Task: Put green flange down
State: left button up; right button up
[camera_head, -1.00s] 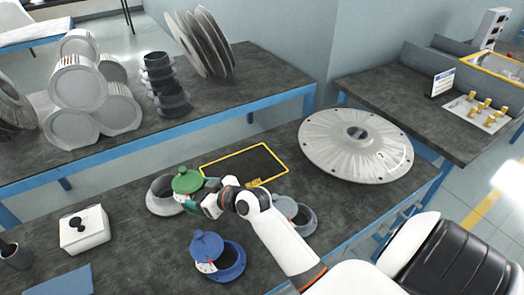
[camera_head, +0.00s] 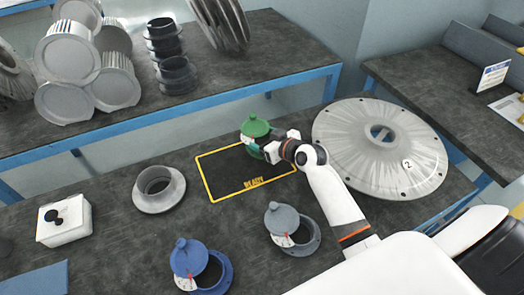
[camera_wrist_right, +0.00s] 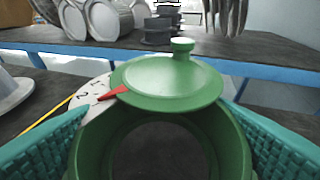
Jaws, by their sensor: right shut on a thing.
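The green flange (camera_head: 256,129) with its knobbed lid is over the upper right part of the black, yellow-bordered mat (camera_head: 222,180). My right gripper (camera_head: 262,149) is shut on it. In the right wrist view the green flange (camera_wrist_right: 170,85) is upright between the two teal finger pads, with a red pointer on a white numbered dial at its left. I cannot tell whether its base touches the mat. My left gripper is not in view.
A grey ring flange (camera_head: 172,200) stands left of the mat. A blue lidded flange (camera_head: 183,262) and a grey lidded flange (camera_head: 280,217) stand in front. A big round plate (camera_head: 335,140) lies to the right. Most of the mat is clear.

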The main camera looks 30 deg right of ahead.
jog(key=shift+f, duration=2.45)
jog(key=shift+b, duration=0.3)
jog(key=shift+f, duration=0.15)
jog(key=o, duration=1.2)
jog(key=shift+c, duration=0.2)
jog(key=shift+s, duration=0.1)
jog(key=v, duration=1.1)
jog(key=shift+s+d+r, duration=0.1)
jog(key=shift+s+r, duration=0.2)
jog(key=shift+s, duration=0.05)
jog(key=shift+r, duration=0.1)
